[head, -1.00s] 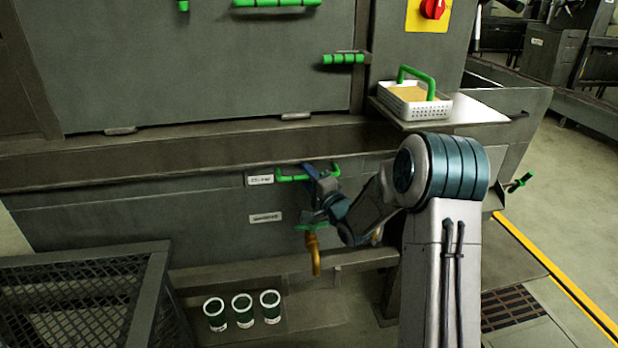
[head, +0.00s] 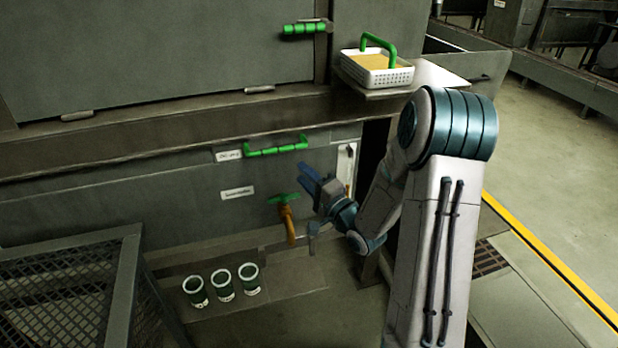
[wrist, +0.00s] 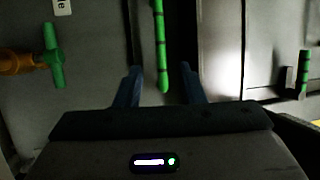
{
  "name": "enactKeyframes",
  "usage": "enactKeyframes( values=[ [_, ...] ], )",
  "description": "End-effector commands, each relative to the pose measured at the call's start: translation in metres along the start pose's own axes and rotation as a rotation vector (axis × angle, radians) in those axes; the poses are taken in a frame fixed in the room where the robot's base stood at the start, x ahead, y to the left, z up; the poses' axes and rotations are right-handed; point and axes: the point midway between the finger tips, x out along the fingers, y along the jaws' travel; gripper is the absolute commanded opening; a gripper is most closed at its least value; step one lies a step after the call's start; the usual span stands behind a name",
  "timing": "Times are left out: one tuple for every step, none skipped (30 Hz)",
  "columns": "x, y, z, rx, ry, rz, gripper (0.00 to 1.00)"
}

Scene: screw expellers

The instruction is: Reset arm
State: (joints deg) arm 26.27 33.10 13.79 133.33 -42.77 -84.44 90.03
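My gripper (head: 312,182) has blue fingers and is raised in front of the lower machine panel. It is just right of and below a green bar handle (head: 276,148). In the wrist view the two fingers of my gripper (wrist: 162,85) are spread apart with nothing held. The green handle (wrist: 159,45) shows in the gap between them, beyond the tips. My arm (head: 430,180) is bent, with its wrist low and to the left of its upper joint.
An orange tap with a green lever (head: 284,198) is close left of my gripper. Several cups (head: 222,284) stand on a low ledge. A mesh-topped frame (head: 70,285) is at lower left. A white basket (head: 377,68) sits on the side shelf (head: 433,78). Open floor lies right.

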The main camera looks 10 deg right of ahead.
Motion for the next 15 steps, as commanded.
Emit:
enactKeyframes(
  values=[
    [-0.0041, -0.0005, -0.0002, 0.0, 0.0, 0.0, 0.36],
    [-0.0058, -0.0005, -0.0002, 0.0, 0.0, -0.001, 0.36],
    [-0.0075, -0.0003, -0.0002, 0.0, 0.001, 0.0, 0.36],
    [-0.0083, -0.0003, -0.0002, 0.0, 0.001, 0.0, 0.36],
    [-0.0088, -0.0002, -0.0002, -0.001, 0.001, 0.0, 0.36],
    [-0.0091, -0.0002, -0.0002, -0.001, 0.001, 0.0, 0.36],
    [-0.0091, -0.0002, -0.0001, -0.001, 0.001, 0.0, 0.36],
    [-0.0091, -0.0001, -0.0001, -0.001, 0.001, -0.001, 0.36],
    [-0.0089, -0.0001, -0.0001, -0.001, 0.0, -0.001, 0.36],
    [-0.0089, -0.0001, -0.0001, -0.001, 0.0, -0.001, 0.36],
    [-0.0089, -0.0001, -0.0002, -0.001, 0.0, -0.001, 0.36],
    [-0.0088, -0.0001, -0.0002, -0.001, 0.0, -0.001, 0.36],
    [-0.0088, -0.0001, -0.0002, 0.0, 0.0, -0.001, 0.36],
    [-0.0087, -0.0001, -0.0002, 0.0, 0.0, -0.001, 0.36],
    [-0.0087, -0.0001, -0.0001, 0.0, 0.0, -0.001, 0.36]
  ],
)
